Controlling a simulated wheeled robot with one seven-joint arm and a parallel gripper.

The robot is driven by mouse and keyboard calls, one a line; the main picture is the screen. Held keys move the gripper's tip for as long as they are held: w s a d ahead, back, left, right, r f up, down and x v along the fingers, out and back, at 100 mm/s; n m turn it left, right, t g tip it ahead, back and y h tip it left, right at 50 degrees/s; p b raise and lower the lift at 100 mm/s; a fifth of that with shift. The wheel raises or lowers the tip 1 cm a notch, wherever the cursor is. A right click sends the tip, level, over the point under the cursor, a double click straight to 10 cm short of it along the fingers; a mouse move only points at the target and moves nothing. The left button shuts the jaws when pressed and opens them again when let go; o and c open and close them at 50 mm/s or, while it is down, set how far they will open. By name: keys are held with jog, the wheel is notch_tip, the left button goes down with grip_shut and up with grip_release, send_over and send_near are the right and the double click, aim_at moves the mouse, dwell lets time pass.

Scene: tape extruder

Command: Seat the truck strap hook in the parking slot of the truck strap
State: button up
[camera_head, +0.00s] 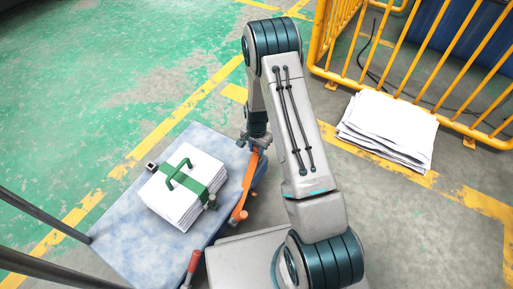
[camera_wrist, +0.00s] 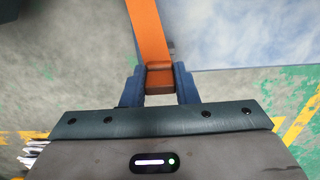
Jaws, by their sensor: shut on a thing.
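My gripper (camera_wrist: 159,84) has its two dark blue fingers on either side of the end of an orange bar-like piece (camera_wrist: 148,28), which appears to be the truck strap hook. The orange piece runs up and away from the fingers in the wrist view. In the head view my gripper (camera_head: 257,142) is at the right edge of the cart, at the upper end of the orange piece (camera_head: 247,186). The piece slants down along that edge to a wider orange end near a small dark fitting. I cannot make out the parking slot.
The cart's mottled blue deck (camera_head: 120,225) carries a white paper stack (camera_head: 172,205) with a green strap and handle (camera_head: 182,172). A red-handled lever (camera_head: 193,263) stands at the front edge. Loose papers (camera_head: 388,130) lie on the floor by a yellow barrier (camera_head: 345,45).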

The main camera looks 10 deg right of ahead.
aim_at(257, 147)
jog(key=shift+f+b, duration=0.4)
jog(key=shift+f, duration=0.35)
jog(key=o, duration=1)
jog(key=shift+r, duration=0.1)
notch_tip(257, 147, up, 14)
jog(key=p, duration=0.5)
